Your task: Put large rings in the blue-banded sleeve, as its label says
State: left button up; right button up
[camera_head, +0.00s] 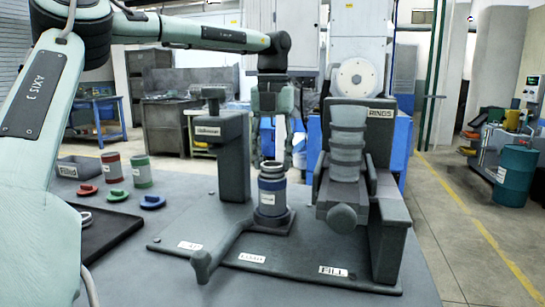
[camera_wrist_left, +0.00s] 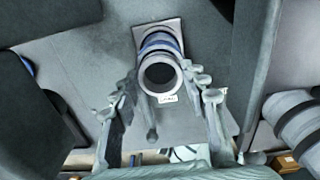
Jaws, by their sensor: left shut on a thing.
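The blue-banded sleeve (camera_head: 272,198) stands upright on a small square base, with a white label on its front. In the wrist view its blue band (camera_wrist_left: 160,43) shows behind a pale grey ring (camera_wrist_left: 160,92) with a dark bore. My left gripper (camera_head: 274,158) points down over the sleeve's mouth, fingers on either side. In the wrist view the left gripper (camera_wrist_left: 160,80) is shut on that grey ring. I cannot tell whether the ring touches the sleeve's top. A stack of grey rings (camera_head: 347,145) stands in the holder marked RINGS.
A dark post with an overhanging head (camera_head: 226,130) stands close left of the sleeve; a lever handle (camera_head: 205,262) reaches forward. Red (camera_head: 112,167) and green (camera_head: 140,172) banded sleeves and coloured caps (camera_head: 152,202) stand at left.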

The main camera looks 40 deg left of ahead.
dwell(0.8)
pick_arm(q)
jog(key=o, duration=1.3)
jog(key=shift+o, duration=0.2)
jog(key=shift+f, duration=0.1)
jog(key=o, duration=0.5)
jog(key=shift+r, duration=3.55)
jog(key=shift+f, duration=0.1)
